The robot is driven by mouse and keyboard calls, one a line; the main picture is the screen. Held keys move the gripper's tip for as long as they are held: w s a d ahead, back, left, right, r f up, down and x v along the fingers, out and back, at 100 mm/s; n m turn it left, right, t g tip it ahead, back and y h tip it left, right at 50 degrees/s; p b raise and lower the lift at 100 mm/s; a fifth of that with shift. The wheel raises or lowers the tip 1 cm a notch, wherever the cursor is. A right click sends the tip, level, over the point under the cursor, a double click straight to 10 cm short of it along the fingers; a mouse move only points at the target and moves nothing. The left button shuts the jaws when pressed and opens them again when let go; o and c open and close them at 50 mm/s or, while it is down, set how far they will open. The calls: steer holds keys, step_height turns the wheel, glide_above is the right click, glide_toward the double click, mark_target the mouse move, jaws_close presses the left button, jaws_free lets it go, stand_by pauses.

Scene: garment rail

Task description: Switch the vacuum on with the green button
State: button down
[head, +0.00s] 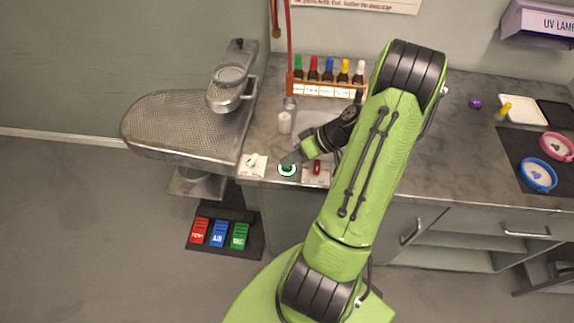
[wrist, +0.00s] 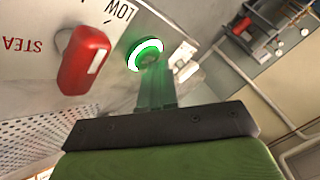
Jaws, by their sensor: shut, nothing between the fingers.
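The green button (head: 287,170) sits near the front edge of the counter in the head view. It has a bright white and green ring. In the wrist view the green button (wrist: 146,50) is just beyond my fingertips, which cover part of it. My gripper (head: 291,161) is shut and empty, pointing at the button; in the wrist view its fingers (wrist: 152,72) look green-tinted. The tips are at or very close to the button, and I cannot tell whether they press it.
A red lever (head: 317,168) stands right of the button, close to my gripper; its plate carries lettering. The ironing board (head: 165,125) is at left. Red, blue and green pedals (head: 218,233) are on the floor. A bottle rack (head: 325,90) is at the back.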

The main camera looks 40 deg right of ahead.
steer(key=shift+r+p, duration=0.55)
steer(key=shift+r, duration=0.3)
step_height(320, 180, up, 5)
steer(key=p, duration=0.3)
steer(key=shift+p, duration=0.4)
